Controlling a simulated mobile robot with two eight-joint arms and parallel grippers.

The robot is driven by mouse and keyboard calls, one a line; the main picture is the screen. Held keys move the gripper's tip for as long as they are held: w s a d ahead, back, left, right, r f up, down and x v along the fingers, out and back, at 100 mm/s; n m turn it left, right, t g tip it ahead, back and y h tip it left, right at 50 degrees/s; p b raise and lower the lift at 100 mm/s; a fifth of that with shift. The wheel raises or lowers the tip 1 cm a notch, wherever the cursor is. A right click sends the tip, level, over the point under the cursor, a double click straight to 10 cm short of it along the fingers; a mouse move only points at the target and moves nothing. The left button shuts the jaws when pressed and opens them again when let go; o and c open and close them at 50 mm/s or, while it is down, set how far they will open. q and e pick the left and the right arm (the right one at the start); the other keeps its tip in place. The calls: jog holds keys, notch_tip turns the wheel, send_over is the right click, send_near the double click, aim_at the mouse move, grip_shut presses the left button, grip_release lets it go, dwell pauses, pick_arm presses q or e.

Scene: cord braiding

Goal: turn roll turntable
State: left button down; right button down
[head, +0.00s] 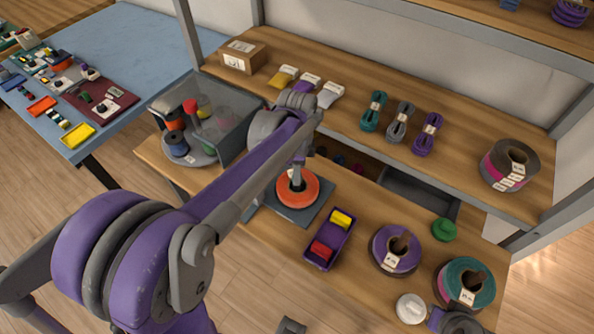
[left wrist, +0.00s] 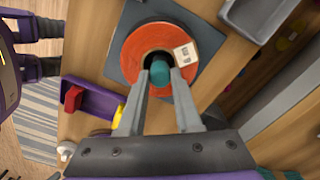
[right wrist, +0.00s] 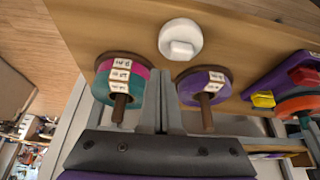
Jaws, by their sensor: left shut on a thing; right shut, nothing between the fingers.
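An orange roll (head: 299,189) lies flat on a dark grey square plate (head: 268,212) on the workbench. In the left wrist view the roll (left wrist: 205,42) has a white label, and a teal peg (left wrist: 160,70) stands in its central hole. My left gripper (head: 297,180) reaches down from above into the middle of the roll, its fingers (left wrist: 159,75) shut on the teal peg. Which part turns cannot be told. A grey see-through bin (head: 235,107) holds a round plate with several spools. My right gripper (right wrist: 163,74) is shut and empty above the rolls near the white knob.
A purple tray (head: 320,258) with red and yellow blocks is close to the plate. A purple roll (head: 385,252), a teal roll (head: 485,272), a green knob (head: 444,230) and a white knob (head: 411,308) stand to the right. A shelf (head: 350,85) overhangs the back.

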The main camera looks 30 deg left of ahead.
pick_arm(q)
jog(key=shift+m, duration=3.5)
jog(key=shift+m, duration=0.7)
jog(key=c, duration=0.6)
grip_release()
pick_arm(e)
jog(key=shift+w+r+p, duration=0.1)
jog(key=shift+r+p, duration=0.3)
jog(key=shift+r, duration=0.05)
pick_arm(q)
notch_tip(320, 180, up, 11)
